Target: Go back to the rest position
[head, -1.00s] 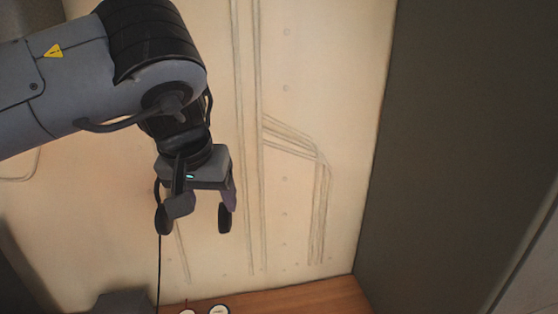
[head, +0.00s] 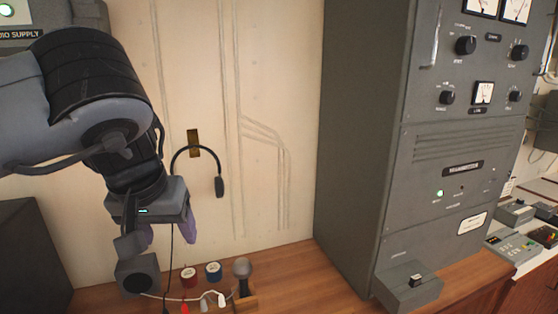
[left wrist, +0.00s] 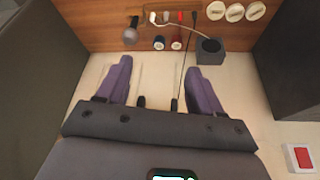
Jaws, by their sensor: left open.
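My left gripper (head: 167,235) hangs pointing down at the left of the head view, its purple fingers apart with nothing held between them. A black headset (head: 219,187) hangs on a brass plate or hook (head: 194,136) on the cream wall, just right of and behind the gripper. Its left side is partly hidden by my gripper. In the left wrist view, the purple fingers (left wrist: 158,66) are spread, and two dark ends, likely the headset's ear cups (left wrist: 141,102), show beyond them. My right gripper is in neither view.
A wooden counter below holds a red roll (head: 189,277), a blue roll (head: 213,272), a microphone (head: 242,268) and a dark box (head: 137,275). A tall grey equipment cabinet (head: 360,130) stands to the right. The wall between headset and cabinet is clear.

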